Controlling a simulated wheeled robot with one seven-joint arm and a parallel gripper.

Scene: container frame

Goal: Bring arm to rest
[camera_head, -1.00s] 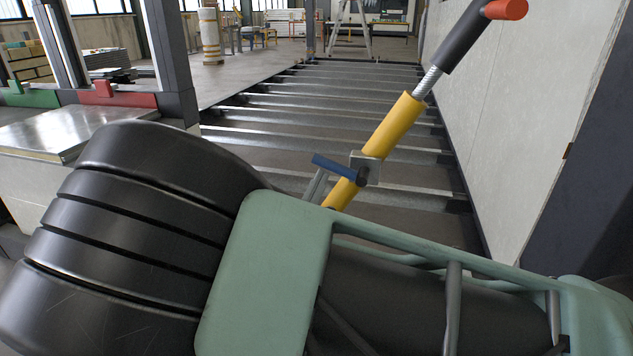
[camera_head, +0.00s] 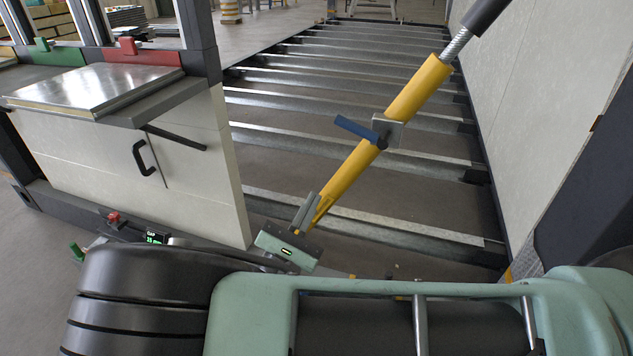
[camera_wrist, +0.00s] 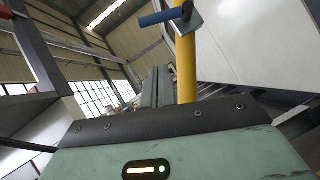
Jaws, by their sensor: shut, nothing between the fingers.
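My arm, with black ribbed and pale green links, crosses the bottom of the head view. My gripper (camera_head: 306,213) shows past it, with its grey-green body and two upright fingers close together. It is shut and empty. The yellow prop (camera_head: 418,88) with a blue handle (camera_head: 357,129) slants up to the right behind the fingers. The fingers overlap the prop's lower end in the picture; I cannot tell whether they touch it. In the wrist view my fingers (camera_wrist: 155,87) stand just left of the prop (camera_wrist: 186,70). The prop's lower end is hidden.
A pale cabinet (camera_head: 190,205) with a metal plate (camera_head: 95,88) on top stands at the left. Red (camera_head: 140,55) and green (camera_head: 50,55) clamp strips lie behind it. A floor frame of grey cross rails (camera_head: 350,104) spans the middle. A pale wall panel (camera_head: 550,110) rises at the right.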

